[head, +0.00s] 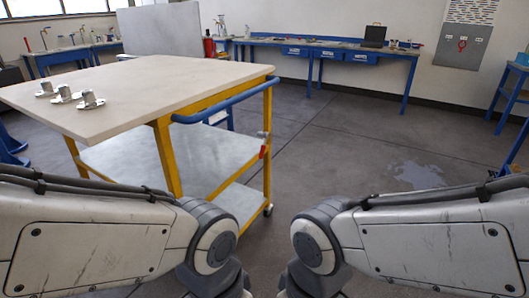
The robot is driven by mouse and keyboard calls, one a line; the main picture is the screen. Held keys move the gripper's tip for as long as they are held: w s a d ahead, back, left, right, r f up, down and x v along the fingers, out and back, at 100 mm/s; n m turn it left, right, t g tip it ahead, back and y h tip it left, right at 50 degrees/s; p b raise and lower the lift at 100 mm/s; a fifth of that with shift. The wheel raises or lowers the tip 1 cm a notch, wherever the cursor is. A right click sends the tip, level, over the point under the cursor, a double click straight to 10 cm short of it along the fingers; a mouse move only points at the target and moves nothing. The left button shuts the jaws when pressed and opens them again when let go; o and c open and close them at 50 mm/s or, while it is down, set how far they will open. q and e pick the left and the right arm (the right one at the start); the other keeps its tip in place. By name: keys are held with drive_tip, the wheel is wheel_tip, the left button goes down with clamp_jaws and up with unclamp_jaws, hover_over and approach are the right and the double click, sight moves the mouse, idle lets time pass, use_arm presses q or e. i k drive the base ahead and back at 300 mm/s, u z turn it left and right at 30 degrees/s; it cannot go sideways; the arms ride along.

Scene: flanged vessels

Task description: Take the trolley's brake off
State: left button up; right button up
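The trolley (165,134) stands ahead and to the left. It has a pale top, a yellow frame, grey lower shelves and a blue push handle (228,99) on its right side. A small red lever or tag (263,151) sits on a grey fitting at the right upright; I cannot tell whether it is the brake. A caster (267,209) shows at the foot of that upright. My two arms come in from the lower left and lower right and end at the bottom edge, apart from the trolley. Both grippers are out of the picture.
Several metal flanged parts (66,94) stand on the trolley top. A blue workbench (330,48) with a black case (374,36) is along the back wall. Open floor (345,130) lies right of the trolley, with a wet-looking patch (418,175). Blue furniture stands at the far right.

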sight(263, 147)
drive_tip(key=z, duration=0.55)
drive_tip(key=i, duration=1.05)
drive_tip(key=u, duration=0.2)
